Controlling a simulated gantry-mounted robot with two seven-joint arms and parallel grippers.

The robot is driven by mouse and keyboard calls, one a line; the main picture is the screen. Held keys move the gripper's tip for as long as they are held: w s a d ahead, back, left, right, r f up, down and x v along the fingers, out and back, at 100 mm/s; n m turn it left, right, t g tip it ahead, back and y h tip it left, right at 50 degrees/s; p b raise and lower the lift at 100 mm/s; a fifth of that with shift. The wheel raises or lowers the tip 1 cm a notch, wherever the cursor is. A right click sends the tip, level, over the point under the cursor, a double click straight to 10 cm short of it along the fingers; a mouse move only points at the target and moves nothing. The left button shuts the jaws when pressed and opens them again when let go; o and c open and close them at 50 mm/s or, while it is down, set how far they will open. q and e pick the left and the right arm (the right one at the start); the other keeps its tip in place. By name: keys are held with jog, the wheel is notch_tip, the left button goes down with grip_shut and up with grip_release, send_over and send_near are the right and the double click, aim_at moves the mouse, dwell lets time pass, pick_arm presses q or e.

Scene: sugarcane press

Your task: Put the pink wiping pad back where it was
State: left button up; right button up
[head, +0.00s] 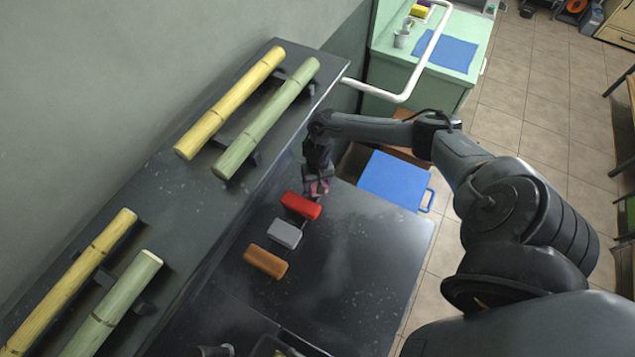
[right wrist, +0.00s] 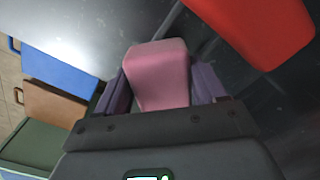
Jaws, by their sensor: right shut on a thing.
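The pink wiping pad (right wrist: 160,80) is between the two fingers of my right gripper (right wrist: 160,92), which is shut on it. In the head view my right gripper (head: 317,184) points down at the back end of the row of pads, and the pink pad shows only slightly there. Whether the pad touches the dark surface, I cannot tell. The red pad (head: 301,206) lies close by; it also shows in the right wrist view (right wrist: 260,25). My left gripper cannot be made out in the head view.
A grey pad (head: 285,233) and an orange-brown pad (head: 265,262) continue the row on the dark worktop (head: 350,270). Yellow cane (head: 230,103) and green cane (head: 266,118) rest on a raised ledge at left. A blue board (head: 393,180) stands beyond the worktop.

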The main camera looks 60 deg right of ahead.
jog(key=shift+f, duration=0.3)
jog(key=shift+f, duration=0.3)
jog(key=o, duration=1.3)
jog(key=shift+r+p, duration=0.4)
jog(key=shift+r, duration=2.25)
